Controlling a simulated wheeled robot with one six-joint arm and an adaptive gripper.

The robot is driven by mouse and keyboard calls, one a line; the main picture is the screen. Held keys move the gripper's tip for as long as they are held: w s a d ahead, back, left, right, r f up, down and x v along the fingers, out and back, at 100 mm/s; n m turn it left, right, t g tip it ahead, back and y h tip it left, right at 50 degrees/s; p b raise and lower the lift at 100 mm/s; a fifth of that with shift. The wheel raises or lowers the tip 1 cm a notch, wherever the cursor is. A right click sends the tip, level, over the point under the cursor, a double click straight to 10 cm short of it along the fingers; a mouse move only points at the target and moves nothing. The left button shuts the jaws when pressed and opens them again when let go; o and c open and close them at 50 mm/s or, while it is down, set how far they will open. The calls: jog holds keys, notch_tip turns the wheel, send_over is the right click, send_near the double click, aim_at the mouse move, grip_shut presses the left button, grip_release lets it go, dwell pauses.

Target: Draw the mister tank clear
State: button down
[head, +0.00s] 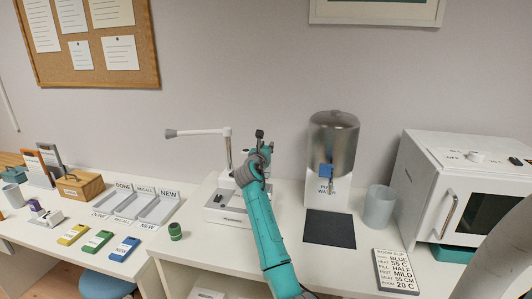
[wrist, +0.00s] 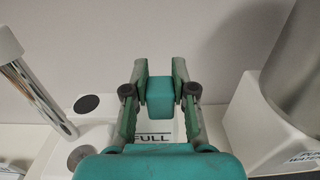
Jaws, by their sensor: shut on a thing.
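The mister is a white unit (head: 228,202) with a bent white spout arm (head: 205,132), left of the middle of the counter in the head view. In the wrist view its white body (wrist: 100,128) carries dark round pads, and a white part marked FULL (wrist: 153,139) shows below my fingers. My gripper (wrist: 160,90) is shut on a small teal block, seemingly the tank's grip. My arm hides much of the mister in the head view, where my gripper (head: 256,160) is at its right side. I cannot tell whether the tank is seated or clear.
A metal water dispenser (head: 333,135) stands to the right, with a dark mat (head: 329,228) before it and a grey cup (head: 379,207) beside it. A white cabinet (head: 425,180) is farther right. A green cylinder (head: 175,231) and trays (head: 155,210) lie left.

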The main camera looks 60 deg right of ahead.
jog(key=shift+r, duration=2.25)
